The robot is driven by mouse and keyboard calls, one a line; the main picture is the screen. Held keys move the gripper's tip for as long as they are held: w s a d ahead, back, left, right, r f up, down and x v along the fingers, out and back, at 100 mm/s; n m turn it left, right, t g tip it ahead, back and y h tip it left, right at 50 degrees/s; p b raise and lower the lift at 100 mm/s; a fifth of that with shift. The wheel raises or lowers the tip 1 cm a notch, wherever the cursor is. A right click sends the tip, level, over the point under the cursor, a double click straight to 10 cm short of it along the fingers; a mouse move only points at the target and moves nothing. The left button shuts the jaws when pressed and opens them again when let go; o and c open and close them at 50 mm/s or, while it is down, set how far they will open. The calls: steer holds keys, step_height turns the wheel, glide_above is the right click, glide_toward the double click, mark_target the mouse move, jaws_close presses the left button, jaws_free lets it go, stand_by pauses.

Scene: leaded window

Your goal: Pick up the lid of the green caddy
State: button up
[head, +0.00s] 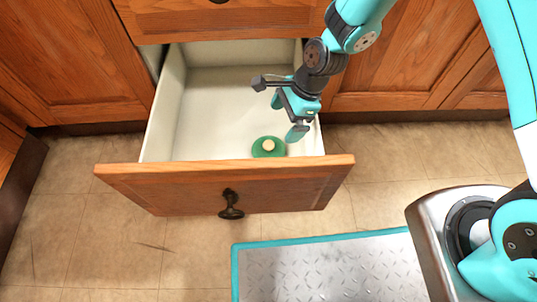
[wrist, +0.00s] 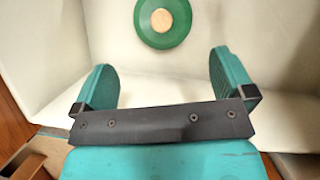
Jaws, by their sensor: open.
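A round green lid (head: 269,147) with a pale tan knob lies in the open drawer, near its front panel and right side. It also shows in the wrist view (wrist: 163,38) at the top middle, ahead of and roughly between the fingers, its top edge cut off. My gripper (head: 286,117) is over the right part of the drawer, above and beside the lid. In the wrist view my gripper (wrist: 158,72) is open with nothing between its two teal fingers, and the lid is apart from them. I see no caddy body.
The drawer (head: 160,117) is pulled out and its cream inside is otherwise empty. Its wooden front (head: 180,190) has a dark handle (head: 231,206). Wooden cabinet doors (head: 410,60) stand behind. Tiled floor (head: 90,230) lies clear at the left.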

mark_target(270, 144)
steer(key=b+x, duration=0.3)
steer(key=x, duration=0.3)
steer(key=b+x, duration=0.5)
steer(key=shift+w+f, duration=0.1)
steer(key=shift+c, duration=0.2)
steer(key=c, duration=0.6)
